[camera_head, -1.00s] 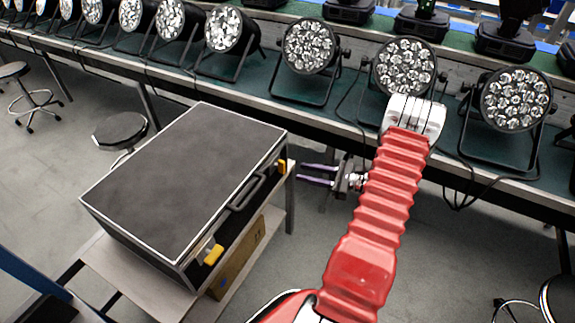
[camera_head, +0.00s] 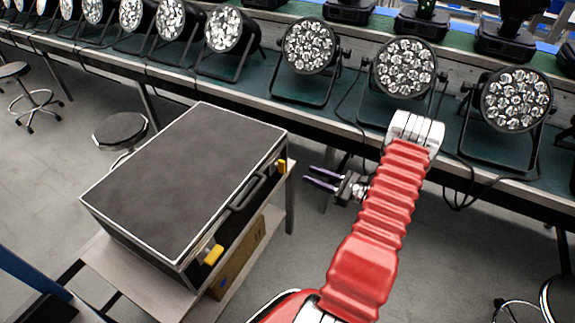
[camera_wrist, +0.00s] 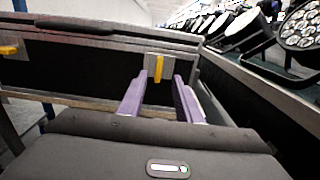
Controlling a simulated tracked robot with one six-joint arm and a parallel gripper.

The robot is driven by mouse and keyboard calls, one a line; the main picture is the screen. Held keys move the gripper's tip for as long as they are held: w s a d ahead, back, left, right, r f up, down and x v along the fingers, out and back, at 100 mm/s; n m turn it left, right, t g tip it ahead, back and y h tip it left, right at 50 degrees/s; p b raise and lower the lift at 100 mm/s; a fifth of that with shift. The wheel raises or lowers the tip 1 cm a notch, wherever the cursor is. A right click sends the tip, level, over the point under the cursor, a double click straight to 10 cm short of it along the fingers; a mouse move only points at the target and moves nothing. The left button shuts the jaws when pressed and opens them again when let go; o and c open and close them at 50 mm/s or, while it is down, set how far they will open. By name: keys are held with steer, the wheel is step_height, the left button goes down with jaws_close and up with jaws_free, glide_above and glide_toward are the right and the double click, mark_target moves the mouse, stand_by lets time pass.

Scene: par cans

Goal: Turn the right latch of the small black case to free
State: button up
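The small black case (camera_head: 185,180) lies shut with pale metal edges, its handle side facing my gripper. The right latch (camera_head: 283,167) is a small yellow piece near the far end of that side. In the wrist view the right latch (camera_wrist: 158,68) stands upright on a plate, centred between my fingers. The left latch (camera_head: 212,254) is yellow at the near end; in the wrist view the left latch (camera_wrist: 8,50) lies sideways. My gripper (camera_head: 308,175) has purple fingers, parted and empty, pointing at the right latch with a gap before it. The fingers (camera_wrist: 158,90) also show in the wrist view.
The case rests on a light stand (camera_head: 150,285) with a cardboard box (camera_head: 240,262) on a lower level. A long bench with several par cans (camera_head: 403,67) runs behind. A round stool (camera_head: 120,130) stands beyond the case. The floor right of the stand is open.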

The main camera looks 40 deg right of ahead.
mark_target(285, 164)
steer(key=x, duration=1.1)
steer(key=shift+w+a, duration=0.1)
steer(key=shift+c, duration=0.4)
jaws_close()
